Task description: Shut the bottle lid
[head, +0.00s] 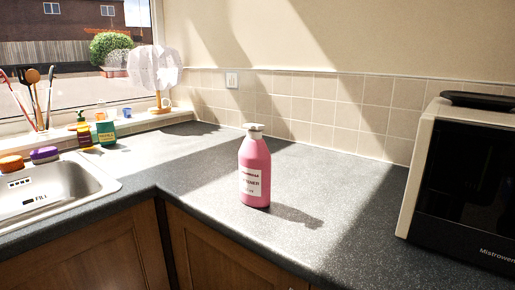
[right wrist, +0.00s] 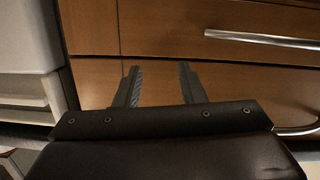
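A pink bottle (head: 255,172) with a white label stands upright on the dark speckled worktop, near the middle of the head view. A pale lid (head: 254,129) is at its top; I cannot tell at this size whether it is open or shut. My right gripper (right wrist: 159,75) shows in the right wrist view with its two fingers apart and nothing between them. It faces brown wooden fronts, and the bottle is not in that view. My left gripper is in neither view.
A microwave (head: 462,185) stands on the worktop (head: 320,245) at the right. A sink (head: 50,192) is at the left, with sponges and small bottles behind it. The worktop around the bottle is clear. Drawers with a metal handle (right wrist: 262,39) are close to my right gripper.

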